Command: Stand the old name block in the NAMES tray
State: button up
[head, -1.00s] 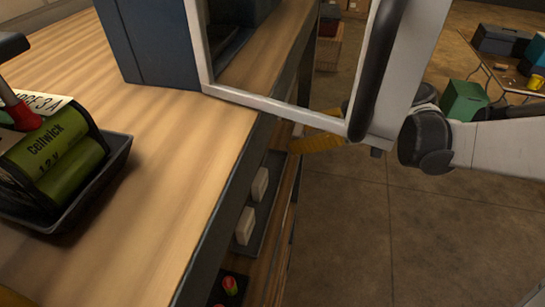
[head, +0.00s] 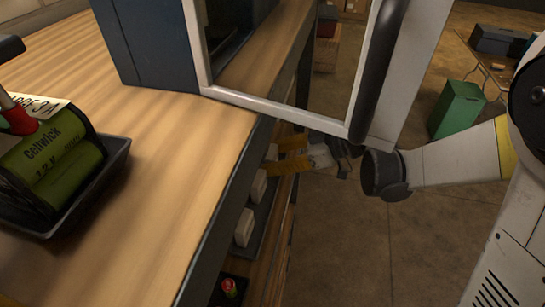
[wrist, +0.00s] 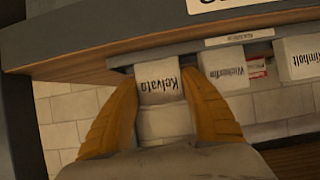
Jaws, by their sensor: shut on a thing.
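My gripper (wrist: 160,85) has yellow fingers and is shut on a white name block (wrist: 158,82) reading "Kelvoto", upside down in the wrist view. In the head view my gripper (head: 281,155) is beside the shelf under the bench, with a white block at its fingertips. Two other white blocks (head: 258,186) (head: 244,228) stand in a dark tray (head: 266,226) there. The wrist view shows neighbouring blocks reading "Wickerfim" (wrist: 226,66) and "Fimholt" (wrist: 300,58). Whether the held block's underside touches the tray is hidden.
The bench edge (head: 225,190) overhangs the shelf. A white-framed panel (head: 270,108) stands above my gripper. A Cellwick battery (head: 50,155) sits on the bench at left. A green bin (head: 457,108) stands on the floor at right.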

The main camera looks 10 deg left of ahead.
jog(key=o, duration=0.9)
jog(key=shift+f, duration=0.1)
jog(key=shift+c, duration=0.2)
jog(key=shift+d+r, duration=0.15)
jog(key=shift+r, duration=0.15)
jog(key=v, duration=1.2)
jog(key=s+d+f+m+t+h, duration=0.2)
jog(key=s+d+m+t+h, duration=0.3)
jog(key=s+d+m+h, duration=0.7)
jog(key=d+m, duration=0.1)
jog(key=m, duration=0.3)
jog(key=shift+s+d+t, duration=0.3)
jog(key=shift+s+d, duration=0.05)
jog(key=shift+s, duration=0.05)
